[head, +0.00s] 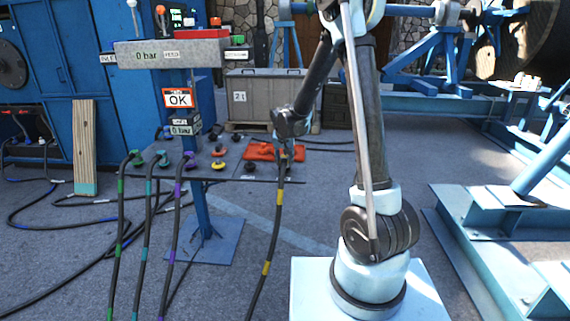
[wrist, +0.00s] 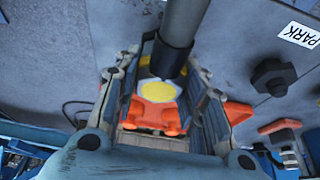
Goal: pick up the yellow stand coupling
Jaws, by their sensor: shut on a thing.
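My gripper (head: 286,148) is at the right end of the stand's shelf (head: 240,176) in the head view. In the wrist view my gripper (wrist: 162,92) has its two ridged fingers either side of the yellow coupling (wrist: 158,92), shut on it. The coupling shows a yellow disc with orange parts below it. A dark hose end with a grey pipe crosses in front and hides part of it. In the head view a black hose with yellow bands (head: 279,197) hangs down from my fingers; the coupling itself is mostly hidden there.
Hoses banded green (head: 120,186), teal (head: 149,187) and purple (head: 178,193) hang from the shelf's left side. A yellow cap (head: 218,166) sits mid-shelf, and an orange-red piece (head: 259,151) lies behind my gripper. Blue steel frames (head: 500,205) stand at right. Loose hoses cross the floor at left.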

